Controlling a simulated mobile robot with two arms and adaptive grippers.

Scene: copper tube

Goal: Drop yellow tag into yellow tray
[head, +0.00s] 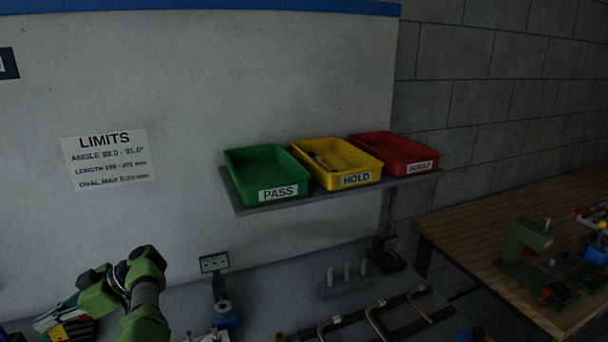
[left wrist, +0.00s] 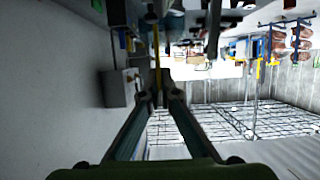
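The yellow tray (head: 357,178), labelled HOLD, sits on a wall shelf between a green and a red tray. A small pale elongated piece (head: 322,162) lies in it. My left gripper (head: 45,322) is low at the left, well below and left of the trays. In the left wrist view, the fingertips (left wrist: 160,98) close around a thin yellow strip, which appears to be the yellow tag (left wrist: 157,62) seen edge-on. A yellow face of the tag (head: 58,332) shows beside the fingers in the head view. My right gripper is not in view.
The green PASS tray (head: 240,162) and red SCRAP tray (head: 385,147) flank the yellow one on the grey shelf (head: 300,200). Below, the bench holds a small display stand (head: 215,263), pale pegs (head: 347,272) and copper tubes (head: 375,320). A wooden table (head: 470,232) stands right.

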